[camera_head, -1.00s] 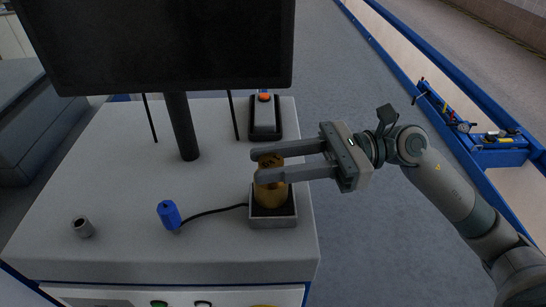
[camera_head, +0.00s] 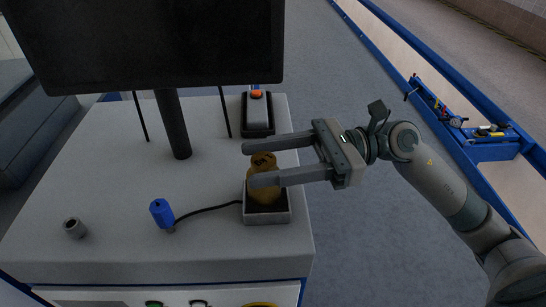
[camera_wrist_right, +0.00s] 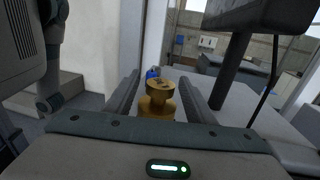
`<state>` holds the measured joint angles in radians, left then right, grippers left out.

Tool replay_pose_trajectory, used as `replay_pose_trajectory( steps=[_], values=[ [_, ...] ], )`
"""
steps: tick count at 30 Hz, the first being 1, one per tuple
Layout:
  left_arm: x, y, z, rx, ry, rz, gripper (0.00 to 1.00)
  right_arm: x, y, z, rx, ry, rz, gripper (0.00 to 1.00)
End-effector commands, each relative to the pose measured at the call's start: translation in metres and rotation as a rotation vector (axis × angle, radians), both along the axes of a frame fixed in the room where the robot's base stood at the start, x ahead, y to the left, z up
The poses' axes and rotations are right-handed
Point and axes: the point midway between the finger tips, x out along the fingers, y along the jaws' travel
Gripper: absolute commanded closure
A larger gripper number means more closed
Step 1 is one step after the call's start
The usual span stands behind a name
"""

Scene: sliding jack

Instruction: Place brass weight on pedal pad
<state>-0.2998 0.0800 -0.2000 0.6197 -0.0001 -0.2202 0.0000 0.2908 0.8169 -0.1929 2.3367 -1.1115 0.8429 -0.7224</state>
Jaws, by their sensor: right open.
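The brass weight (camera_head: 262,170) stands upright in a small grey square tray (camera_head: 268,218) with a dark inside, at the right front of the cabinet top. A cable joins this tray to a blue plug (camera_head: 162,213). My right gripper (camera_head: 250,165) is open, with one finger on each side of the weight and a gap to it. The right wrist view shows the weight (camera_wrist_right: 157,102) between the spread fingers, apart from both. I cannot tell for sure which part is the pedal pad; the tray's floor is mostly hidden under the weight. My left gripper is not in view.
A black screen (camera_head: 150,45) on a post (camera_head: 173,125) overhangs the back of the cabinet top (camera_head: 110,180). A black box with an orange button (camera_head: 257,93) stands behind the weight. A small grey cylinder (camera_head: 74,228) is at front left.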

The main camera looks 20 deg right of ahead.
Motion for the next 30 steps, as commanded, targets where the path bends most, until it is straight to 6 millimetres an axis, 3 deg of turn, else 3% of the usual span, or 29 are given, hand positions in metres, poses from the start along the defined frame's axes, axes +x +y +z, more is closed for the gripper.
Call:
replay_pose_trajectory(
  steps=[6,8,21,30],
  values=[
    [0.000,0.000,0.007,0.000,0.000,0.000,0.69,0.000,0.000,0.006,0.000,0.000,0.000,0.50],
    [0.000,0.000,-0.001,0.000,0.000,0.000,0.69,0.000,-0.005,0.000,-0.002,0.000,-0.002,0.50],
    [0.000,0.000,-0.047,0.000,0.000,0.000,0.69,-0.008,-0.074,-0.003,-0.002,0.001,-0.004,0.50],
    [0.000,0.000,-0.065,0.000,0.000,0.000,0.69,-0.013,-0.112,0.001,-0.001,0.000,-0.001,0.50]
  ],
)
